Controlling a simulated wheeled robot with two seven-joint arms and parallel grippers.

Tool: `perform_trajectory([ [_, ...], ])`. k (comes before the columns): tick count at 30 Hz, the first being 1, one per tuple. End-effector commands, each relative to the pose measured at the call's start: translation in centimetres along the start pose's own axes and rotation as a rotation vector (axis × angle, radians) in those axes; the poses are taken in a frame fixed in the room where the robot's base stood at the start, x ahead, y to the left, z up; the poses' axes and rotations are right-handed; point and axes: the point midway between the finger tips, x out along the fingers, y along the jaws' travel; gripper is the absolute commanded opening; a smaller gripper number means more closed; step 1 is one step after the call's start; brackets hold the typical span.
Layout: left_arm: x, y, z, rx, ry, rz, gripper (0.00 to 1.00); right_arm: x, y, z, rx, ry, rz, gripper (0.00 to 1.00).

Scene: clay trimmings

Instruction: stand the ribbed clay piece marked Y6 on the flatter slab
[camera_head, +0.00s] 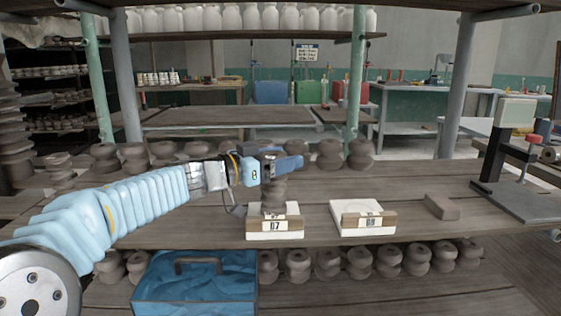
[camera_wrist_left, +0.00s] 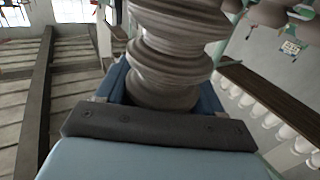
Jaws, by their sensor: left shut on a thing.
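The ribbed grey-brown clay piece (camera_head: 274,196) is in my left gripper (camera_head: 281,166), right above the left white slab (camera_head: 288,234), whose front label looks like 07. I cannot tell whether its base touches that slab. In the left wrist view the ribbed piece (camera_wrist_left: 172,55) stands between the blue fingers of the left gripper (camera_wrist_left: 165,95), which is shut on it. No Y6 mark is readable. A second white slab (camera_head: 343,232), labelled perhaps 08, lies to the right with its top bare. Which slab is flatter is not clear. My right gripper is not in view.
A brown block (camera_head: 442,207) lies right of the slabs, and a stand with a dark base (camera_head: 525,203) is at the right end. Several clay pieces (camera_head: 330,153) line the bench's back edge. A blue crate (camera_head: 195,292) sits below the front edge.

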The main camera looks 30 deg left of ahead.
Motion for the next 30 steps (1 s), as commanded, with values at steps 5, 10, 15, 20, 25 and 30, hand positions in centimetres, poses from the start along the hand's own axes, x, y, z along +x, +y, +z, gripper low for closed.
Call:
perform_trajectory([
  [5, 0.0, 0.1, -0.1, 0.001, 0.002, 0.001, 0.0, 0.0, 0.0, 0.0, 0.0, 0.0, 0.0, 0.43],
  [10, 0.0, 0.0, 0.2, 0.001, 0.0, 0.001, 0.83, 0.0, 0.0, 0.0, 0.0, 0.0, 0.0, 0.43],
  [15, 0.0, 0.0, 0.2, 0.001, 0.0, 0.001, 0.93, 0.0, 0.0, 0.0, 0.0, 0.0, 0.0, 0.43],
  [20, 0.0, 0.0, 0.2, 0.001, 0.0, 0.0, 0.93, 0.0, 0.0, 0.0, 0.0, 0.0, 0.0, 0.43],
  [25, -1.3, 0.0, -0.1, 0.002, -0.001, -0.002, 0.93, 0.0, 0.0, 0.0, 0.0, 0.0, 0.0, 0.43],
  [30, -5.1, 0.0, -0.1, 0.004, -0.001, -0.003, 0.93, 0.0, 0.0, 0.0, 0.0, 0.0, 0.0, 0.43],
])
